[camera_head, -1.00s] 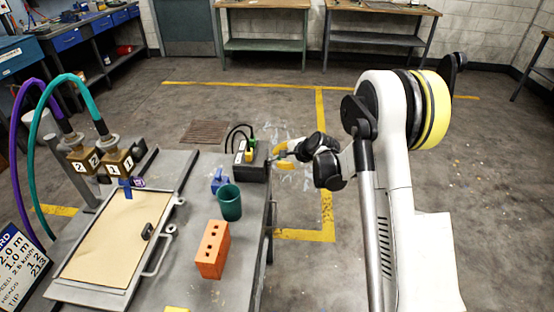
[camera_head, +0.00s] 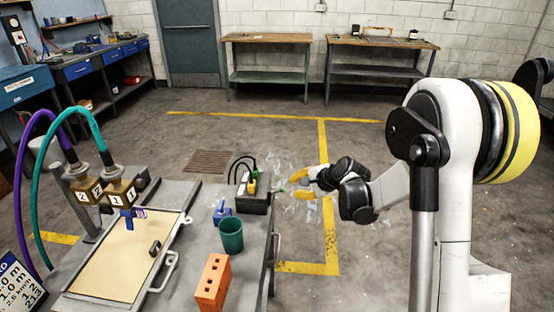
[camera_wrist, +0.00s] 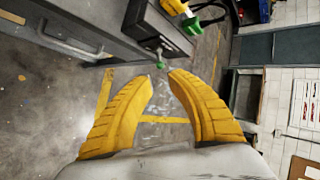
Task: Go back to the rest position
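My gripper (camera_head: 290,187) is to the right of the workbench (camera_head: 190,270), off its edge and beside the dark box. Its two yellow fingers also show in the wrist view (camera_wrist: 160,78), apart from each other with nothing held between them. My white arm reaches in from the right side of the head view.
A dark box (camera_head: 253,204) with yellow and green parts stands at the bench's far right corner. Near it are a blue item (camera_head: 221,212), a teal cup (camera_head: 231,236), an orange brick (camera_head: 212,282) and a tray (camera_head: 125,258). Floor right of the bench is clear.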

